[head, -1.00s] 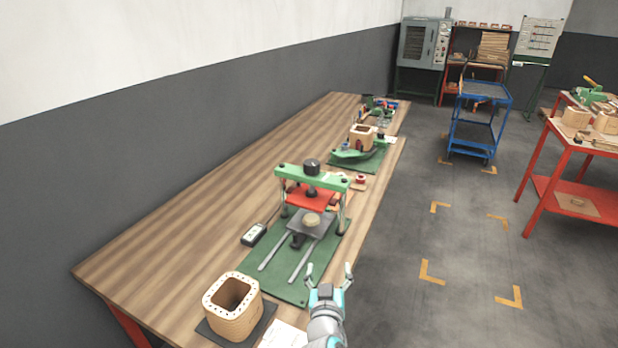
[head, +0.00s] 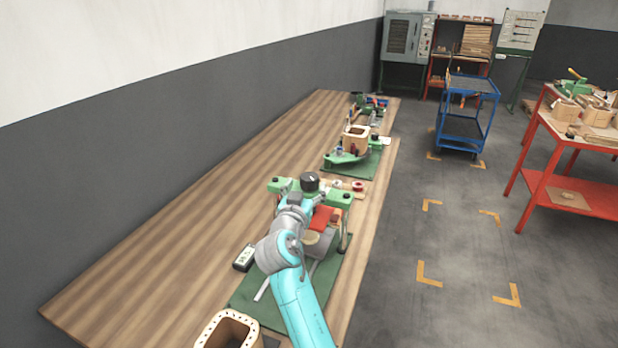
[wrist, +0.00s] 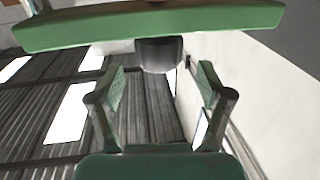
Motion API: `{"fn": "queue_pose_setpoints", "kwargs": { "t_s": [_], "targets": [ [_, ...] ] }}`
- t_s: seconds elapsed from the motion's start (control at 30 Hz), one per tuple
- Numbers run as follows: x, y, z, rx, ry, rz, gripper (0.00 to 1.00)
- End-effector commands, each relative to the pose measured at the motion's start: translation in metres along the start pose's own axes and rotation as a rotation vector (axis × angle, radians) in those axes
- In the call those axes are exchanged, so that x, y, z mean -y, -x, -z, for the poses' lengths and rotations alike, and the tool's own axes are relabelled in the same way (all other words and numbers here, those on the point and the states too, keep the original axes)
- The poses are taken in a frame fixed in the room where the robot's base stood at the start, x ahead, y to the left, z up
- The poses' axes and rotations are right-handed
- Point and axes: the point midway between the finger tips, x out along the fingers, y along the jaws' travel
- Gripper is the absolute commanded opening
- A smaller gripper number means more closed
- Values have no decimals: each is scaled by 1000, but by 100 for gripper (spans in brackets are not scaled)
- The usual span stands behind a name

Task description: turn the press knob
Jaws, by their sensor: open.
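The press has a green crossbar (head: 340,194) with a round black press knob (head: 310,182) on top. In the wrist view the dark knob (wrist: 159,54) projects from the green crossbar (wrist: 150,22), which runs across the top of that picture. My gripper (wrist: 160,74) is open, with one finger to each side of the knob's line. The knob shows at the far end of the gap; contact is not visible. In the head view my arm reaches over the press, and my fingers are mostly hidden near the crossbar.
A red press plate (head: 321,217) and a round piece (head: 312,238) are partly behind my arm. A meter (head: 244,258) lies left of the press, and a wooden coil (head: 228,330) stands in front. The wooden bench (head: 190,215) is bare to the left.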

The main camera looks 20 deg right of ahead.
Motion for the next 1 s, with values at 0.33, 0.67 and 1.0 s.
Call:
{"fn": "queue_pose_setpoints", "kwargs": {
  "t_s": [0.33, 0.67, 1.0],
  "targets": [
    [0, -44, 0, -1, 1, 0, 78],
    [0, -49, 0, 0, 1, 0, 78],
    [0, -49, 0, 0, 1, 0, 17]
  ]
}}
